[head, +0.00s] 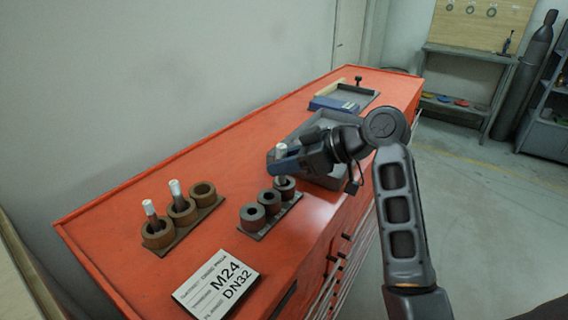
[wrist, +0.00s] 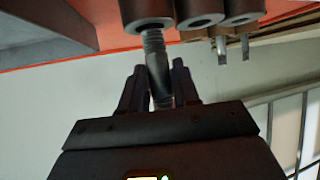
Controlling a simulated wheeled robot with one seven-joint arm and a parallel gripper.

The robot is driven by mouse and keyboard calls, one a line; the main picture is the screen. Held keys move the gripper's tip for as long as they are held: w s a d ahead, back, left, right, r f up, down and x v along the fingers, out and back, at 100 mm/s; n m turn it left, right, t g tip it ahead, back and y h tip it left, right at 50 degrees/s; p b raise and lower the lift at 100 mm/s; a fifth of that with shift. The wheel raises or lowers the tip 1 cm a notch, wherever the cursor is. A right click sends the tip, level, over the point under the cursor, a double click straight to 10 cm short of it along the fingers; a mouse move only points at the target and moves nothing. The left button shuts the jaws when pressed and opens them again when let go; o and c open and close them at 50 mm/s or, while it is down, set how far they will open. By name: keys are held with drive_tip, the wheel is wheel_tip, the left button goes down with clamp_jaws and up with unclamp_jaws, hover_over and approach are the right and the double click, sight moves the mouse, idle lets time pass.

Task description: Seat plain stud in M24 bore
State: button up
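My gripper (head: 286,165) is shut on a grey metal stud (wrist: 157,70), which also shows in the head view (head: 281,150). The stud is roughly upright, its threaded end at the mouth of the farthest dark grey bore (head: 284,188). In the wrist view, which shows the scene upside down, that end overlaps the mouth of this bore (wrist: 148,28); how deep it sits, I cannot tell. Two other dark grey bores, the middle (head: 269,200) and the nearest (head: 253,215), are empty. A white card (head: 216,284) reads M24 DN32; which bore it marks is unclear.
A rack of brown bores (head: 203,191) stands to the left, with two studs (head: 150,209) in it and the farthest bore empty. A grey tray (head: 318,178) lies under and behind my gripper. A blue item (head: 333,104) lies farther back on the orange bench (head: 130,190).

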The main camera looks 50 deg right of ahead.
drive_tip(key=o, duration=0.4)
drive_tip(key=shift+f, duration=0.1)
drive_tip(key=shift+o, duration=0.2)
